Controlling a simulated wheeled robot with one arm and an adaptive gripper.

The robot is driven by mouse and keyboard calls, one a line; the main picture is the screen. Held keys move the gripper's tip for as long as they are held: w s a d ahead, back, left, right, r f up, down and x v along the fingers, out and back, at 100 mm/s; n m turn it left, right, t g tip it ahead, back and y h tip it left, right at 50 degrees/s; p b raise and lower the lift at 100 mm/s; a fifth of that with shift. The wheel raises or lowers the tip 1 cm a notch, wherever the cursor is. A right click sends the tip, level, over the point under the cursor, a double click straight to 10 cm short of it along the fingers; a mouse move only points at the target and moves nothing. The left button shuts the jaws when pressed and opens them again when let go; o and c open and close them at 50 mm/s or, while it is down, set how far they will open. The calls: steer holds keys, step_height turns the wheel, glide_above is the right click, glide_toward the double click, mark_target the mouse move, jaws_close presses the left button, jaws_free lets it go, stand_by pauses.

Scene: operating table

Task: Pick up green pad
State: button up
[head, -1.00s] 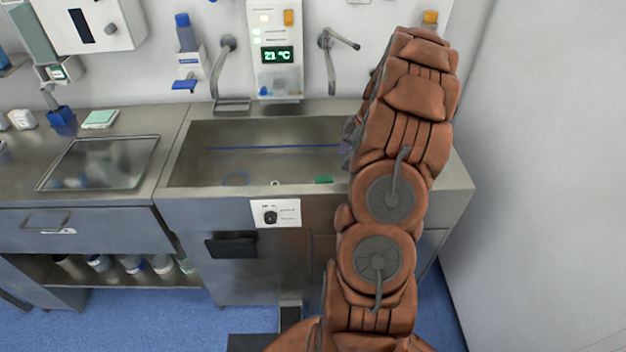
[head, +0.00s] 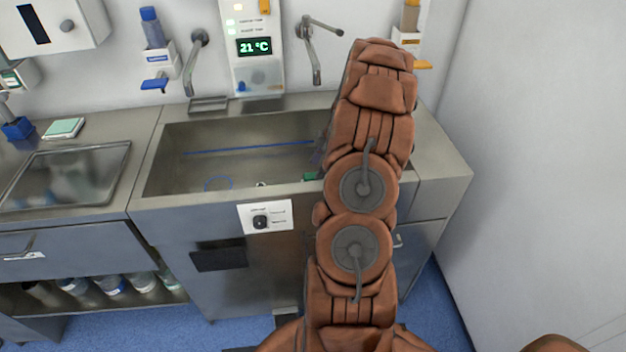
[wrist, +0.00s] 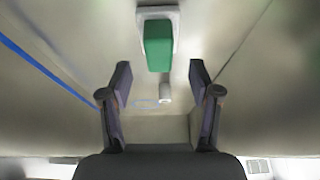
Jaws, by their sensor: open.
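The green pad (wrist: 158,46) lies in the metal sink basin, at the top middle of the wrist view, on a pale square piece. In the head view only a small part of the green pad (head: 311,176) shows beside my arm. My gripper (wrist: 158,78) is open and empty in the wrist view. The pad is centred between the finger lines and lies beyond the fingertips, apart from them. In the head view my arm hides most of the gripper; a bit of it (head: 318,158) shows in the basin.
The steel sink (head: 160,165) has raised walls around the basin. A blue line and a blue ring (head: 218,183) show inside it. Two taps (head: 192,62) and a control panel (head: 253,50) hang behind. A small white cylinder (wrist: 166,92) is near the pad.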

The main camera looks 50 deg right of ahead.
mark_target(314, 175)
steer(key=shift+p+x, duration=0.8)
steer(key=shift+x, duration=1.35)
jaws_close()
